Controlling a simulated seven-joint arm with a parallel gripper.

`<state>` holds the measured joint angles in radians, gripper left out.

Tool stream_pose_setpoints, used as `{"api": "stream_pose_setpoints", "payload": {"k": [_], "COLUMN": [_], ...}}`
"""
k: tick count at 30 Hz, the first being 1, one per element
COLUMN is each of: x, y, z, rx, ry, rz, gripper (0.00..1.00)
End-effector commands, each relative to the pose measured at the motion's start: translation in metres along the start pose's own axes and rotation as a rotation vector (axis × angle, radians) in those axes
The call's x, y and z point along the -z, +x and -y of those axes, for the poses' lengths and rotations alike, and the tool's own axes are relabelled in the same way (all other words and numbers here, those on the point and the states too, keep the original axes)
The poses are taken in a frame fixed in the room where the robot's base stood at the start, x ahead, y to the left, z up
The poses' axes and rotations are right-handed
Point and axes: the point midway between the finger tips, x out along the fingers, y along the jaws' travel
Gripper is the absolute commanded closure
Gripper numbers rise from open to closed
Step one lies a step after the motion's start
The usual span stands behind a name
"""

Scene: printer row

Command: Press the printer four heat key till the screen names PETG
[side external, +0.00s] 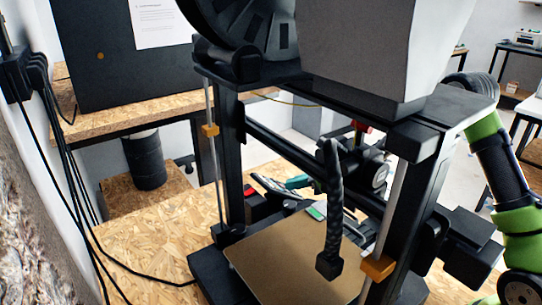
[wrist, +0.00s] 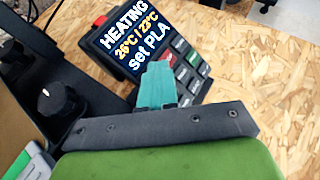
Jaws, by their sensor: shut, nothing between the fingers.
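In the wrist view a dark control panel has a lit screen (wrist: 135,38) reading "HEATING", "26°C / 23°C" and "set PLA". Several small keys (wrist: 193,57) sit beside the screen, with red, grey and green ones among them; their labels are too small to read. My gripper (wrist: 160,68) has teal fingers that are shut and empty. The fingertips lie over the lower edge of the screen and the near keys, covering part of them. I cannot tell whether they touch a key. In the side view the teal fingers (side external: 297,182) show behind the printer bed, partly hidden.
The black printer frame (side external: 228,150) and its brown bed (side external: 275,255) stand in the foreground of the side view. A black knob (wrist: 57,100) is left of my gripper in the wrist view. Bare chipboard bench (wrist: 260,60) lies to the right.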

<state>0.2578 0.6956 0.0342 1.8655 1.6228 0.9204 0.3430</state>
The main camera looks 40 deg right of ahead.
Motion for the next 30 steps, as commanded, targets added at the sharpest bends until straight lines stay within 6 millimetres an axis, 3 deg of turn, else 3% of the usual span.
{"api": "stream_pose_setpoints", "payload": {"k": [19, 30], "x": [-0.009, -0.027], "y": [-0.012, -0.036], "z": [0.009, 0.027], "rx": [0.001, 0.003], "ry": [-0.002, -0.003], "rz": [0.001, 0.003], "gripper": [1.0, 1.0]}}
